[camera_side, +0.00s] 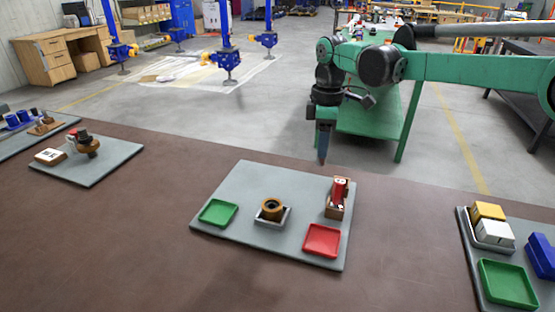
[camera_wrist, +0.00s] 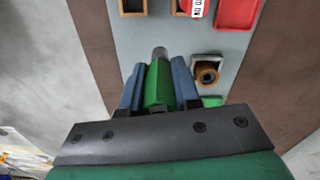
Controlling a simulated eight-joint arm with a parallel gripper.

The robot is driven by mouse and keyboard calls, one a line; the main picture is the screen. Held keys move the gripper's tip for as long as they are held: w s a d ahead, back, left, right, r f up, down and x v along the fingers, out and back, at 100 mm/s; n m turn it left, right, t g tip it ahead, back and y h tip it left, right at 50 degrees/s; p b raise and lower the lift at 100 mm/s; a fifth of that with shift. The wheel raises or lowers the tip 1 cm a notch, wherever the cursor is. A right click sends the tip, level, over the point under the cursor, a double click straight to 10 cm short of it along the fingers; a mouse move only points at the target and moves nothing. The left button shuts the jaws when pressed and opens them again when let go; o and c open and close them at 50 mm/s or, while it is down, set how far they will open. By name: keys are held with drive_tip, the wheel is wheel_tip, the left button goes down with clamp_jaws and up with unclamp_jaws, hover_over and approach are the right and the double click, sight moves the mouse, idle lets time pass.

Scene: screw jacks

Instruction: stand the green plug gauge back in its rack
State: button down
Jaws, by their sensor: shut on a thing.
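My gripper (camera_side: 324,148) hangs above the far edge of the middle grey board, with its fingers pointing down. In the wrist view its blue fingers (camera_wrist: 158,88) are shut on the green plug gauge (camera_wrist: 158,82), whose grey metal end points away from the palm. In the side view the gauge is hidden by the fingers. The wooden rack (camera_side: 336,212) stands at the board's right side with a red gauge (camera_side: 340,190) in it. In the wrist view a wood-framed dark opening (camera_wrist: 132,14) shows at the top edge, left of the red gauge. The gauge is apart from the rack.
The board (camera_side: 250,178) also holds a brown ring (camera_side: 272,206) in a grey tray, a green tray (camera_side: 217,212) and a red tray (camera_side: 322,240). Other boards with blocks and trays lie to the left and right. The board's far left part is clear.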

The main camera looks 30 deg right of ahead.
drive_tip(key=d, duration=0.2)
drive_tip(key=d+m, duration=0.2)
drive_tip(key=d, duration=0.1)
drive_tip(key=shift+s+d+r, duration=0.1)
drive_tip(key=shift+s+d, duration=0.25)
drive_tip(key=shift+f, duration=2.5)
drive_tip(key=shift+f, duration=1.9)
drive_tip(key=c, duration=0.5)
unclamp_jaws()
drive_tip(key=shift+c, duration=0.2)
drive_tip(key=shift+r, duration=2.75)
